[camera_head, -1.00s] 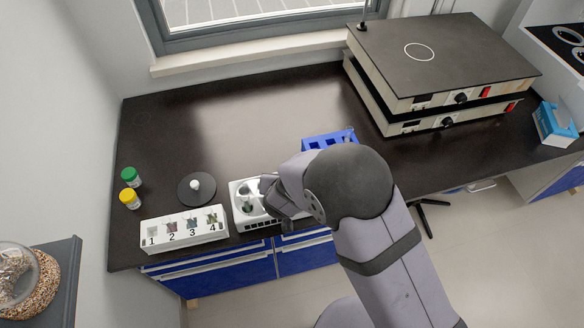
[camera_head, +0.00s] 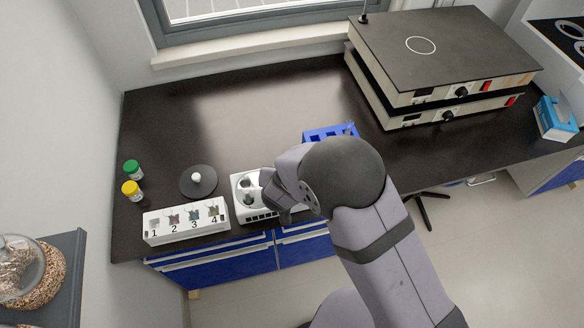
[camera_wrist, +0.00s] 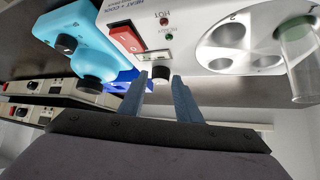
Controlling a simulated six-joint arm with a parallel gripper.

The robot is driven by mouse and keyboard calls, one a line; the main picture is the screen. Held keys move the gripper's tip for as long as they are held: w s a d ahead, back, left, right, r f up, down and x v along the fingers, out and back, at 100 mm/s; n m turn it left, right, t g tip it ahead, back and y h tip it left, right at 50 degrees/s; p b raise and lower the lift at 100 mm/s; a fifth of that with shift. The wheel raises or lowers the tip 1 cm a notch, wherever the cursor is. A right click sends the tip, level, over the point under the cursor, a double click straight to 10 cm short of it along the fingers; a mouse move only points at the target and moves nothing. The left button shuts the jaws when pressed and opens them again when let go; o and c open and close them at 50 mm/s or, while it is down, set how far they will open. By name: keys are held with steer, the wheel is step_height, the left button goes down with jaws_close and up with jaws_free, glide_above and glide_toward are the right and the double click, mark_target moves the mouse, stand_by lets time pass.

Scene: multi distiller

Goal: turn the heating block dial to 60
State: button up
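The white heating block (camera_head: 240,186) stands near the front edge of the black bench, left of my arm. In the wrist view its front panel (camera_wrist: 189,12) shows a red switch, a small display and a "HOT" light. Its small dark dial (camera_wrist: 161,72) sits below the display. My gripper (camera_wrist: 161,76) has its two fingertips on either side of the dial, with the dial between them. The fingers look apart, with narrow gaps beside the dial; contact cannot be made out. The display reading is not legible. In the head view my arm hides the dial and fingers.
A glass tube (camera_wrist: 298,62) stands in the block's round well. A light-blue device (camera_wrist: 82,38) with dark knobs is close to the left finger. A numbered white rack (camera_head: 187,225) stands left of the block; a blue rack (camera_head: 318,134) and stacked hotplates (camera_head: 432,42) are behind right.

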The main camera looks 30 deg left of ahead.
steer(key=shift+v, duration=3.65)
steer(key=shift+w+d+r, duration=0.2)
steer(key=shift+w, duration=0.15)
steer(key=w+d+r+m+g, duration=0.1)
steer(key=w+d+r+g, duration=0.1)
steer(key=d, duration=0.6)
steer(key=w+d+r+m+g, duration=0.1)
steer(key=w+d+r+g, duration=0.15)
steer(key=d, duration=0.45)
steer(key=s+d+g+h, duration=0.1)
steer(key=s+d, duration=0.3)
steer(key=d, duration=0.4)
steer(key=s+d+m+g+h, duration=0.1)
steer(key=s+d, duration=0.3)
steer(key=d, duration=0.4)
steer(key=s+d+r+m+g+h, duration=0.1)
steer(key=s+d, duration=0.3)
steer(key=d, duration=0.4)
steer(key=shift+d+g, duration=0.25)
steer(key=shift+g, duration=0.2)
